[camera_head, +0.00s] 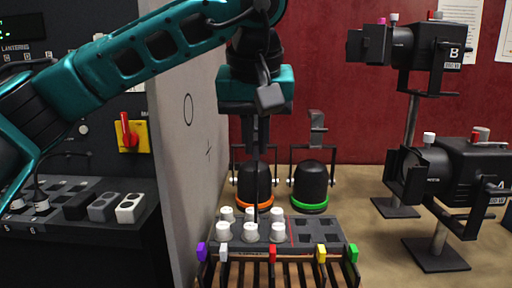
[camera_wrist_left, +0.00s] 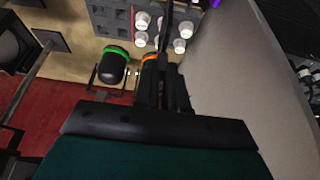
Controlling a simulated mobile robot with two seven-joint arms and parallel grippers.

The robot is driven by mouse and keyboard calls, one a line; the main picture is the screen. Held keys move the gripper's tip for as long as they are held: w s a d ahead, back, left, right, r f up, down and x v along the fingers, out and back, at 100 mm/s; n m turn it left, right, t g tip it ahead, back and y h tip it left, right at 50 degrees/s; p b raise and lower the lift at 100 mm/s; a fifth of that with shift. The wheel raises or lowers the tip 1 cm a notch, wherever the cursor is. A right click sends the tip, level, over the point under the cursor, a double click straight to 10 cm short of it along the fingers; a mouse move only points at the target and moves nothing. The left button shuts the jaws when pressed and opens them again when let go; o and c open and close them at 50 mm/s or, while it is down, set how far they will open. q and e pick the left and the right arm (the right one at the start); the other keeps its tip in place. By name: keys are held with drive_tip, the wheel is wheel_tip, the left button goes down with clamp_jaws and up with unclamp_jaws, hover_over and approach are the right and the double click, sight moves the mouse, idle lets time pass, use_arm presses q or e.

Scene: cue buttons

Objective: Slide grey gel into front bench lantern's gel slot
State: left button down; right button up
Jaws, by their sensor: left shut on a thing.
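My left gripper (camera_head: 257,158) points down over the bench and is shut on a thin dark strip, which looks like the grey gel (camera_head: 257,190) seen edge-on. The strip's lower end overlaps the tray of white caps in the picture; I cannot tell if it touches. In the left wrist view the strip (camera_wrist_left: 167,22) runs upward from the fingers (camera_wrist_left: 160,85). The nearer black lantern, marked A (camera_head: 465,165), stands at the right, with a square frame (camera_head: 402,177) at its front. Its slot opening cannot be made out. My right gripper is out of view.
A second lantern, marked B (camera_head: 428,45), stands behind A. A rack (camera_head: 285,272) with coloured tabs and a tray (camera_head: 318,230) with white caps are at the front. Black domes with orange (camera_head: 254,182) and green (camera_head: 313,182) rings stand behind. A grey wall panel (camera_head: 185,170) is close left.

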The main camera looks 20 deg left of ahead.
use_arm(q)
drive_tip(key=shift+r+p, duration=2.75)
drive_tip(key=shift+r, duration=0.05)
drive_tip(key=shift+r+p, duration=0.55)
drive_tip(key=shift+r, duration=2)
drive_tip(key=shift+s, duration=0.1)
